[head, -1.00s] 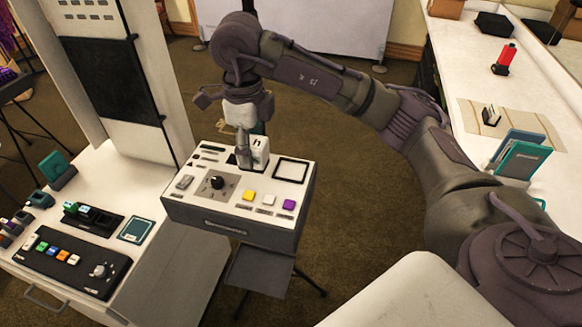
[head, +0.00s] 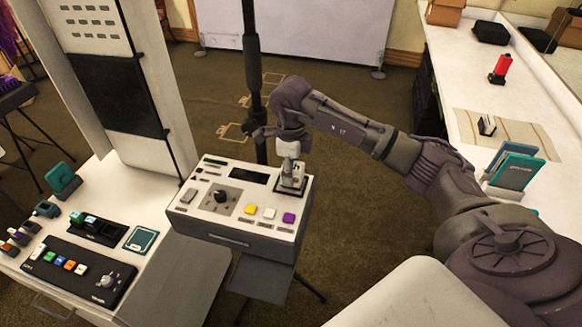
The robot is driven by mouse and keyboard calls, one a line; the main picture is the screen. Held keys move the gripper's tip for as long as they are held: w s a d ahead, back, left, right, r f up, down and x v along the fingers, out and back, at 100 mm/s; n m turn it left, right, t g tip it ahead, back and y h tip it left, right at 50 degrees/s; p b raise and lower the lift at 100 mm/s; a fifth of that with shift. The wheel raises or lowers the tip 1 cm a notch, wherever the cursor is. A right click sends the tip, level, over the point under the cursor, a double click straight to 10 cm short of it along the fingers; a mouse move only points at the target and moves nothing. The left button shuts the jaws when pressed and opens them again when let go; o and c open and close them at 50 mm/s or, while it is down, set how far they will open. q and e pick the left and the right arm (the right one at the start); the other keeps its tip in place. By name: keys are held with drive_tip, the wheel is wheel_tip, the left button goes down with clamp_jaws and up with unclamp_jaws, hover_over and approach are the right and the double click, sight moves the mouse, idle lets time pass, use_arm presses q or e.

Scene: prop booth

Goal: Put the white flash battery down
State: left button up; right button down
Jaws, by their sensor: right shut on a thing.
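My right gripper (head: 291,162) reaches down over the back right of the white-topped control box (head: 190,219). It is shut on the white flash battery (head: 292,178), which is small in this view and partly covered by the fingers. The battery is upright at the black-framed square (head: 281,191) on the box top; I cannot tell whether its base touches the surface. My left gripper is not in view.
The box top also carries a black knob (head: 221,196) and yellow, white and purple buttons (head: 289,217). A dark pole (head: 254,75) stands behind it. A white counter with a button panel (head: 78,269) is at left, another counter (head: 475,85) at right.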

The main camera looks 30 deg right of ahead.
drive_tip(key=shift+f, duration=0.35)
drive_tip(key=shift+f, duration=0.15)
drive_tip(key=shift+c, duration=2.4)
unclamp_jaws()
wheel_tip(320, 180, up, 12)
drive_tip(key=b, duration=0.3)
drive_tip(key=shift+f, duration=0.25)
drive_tip(key=shift+r, duration=0.45)
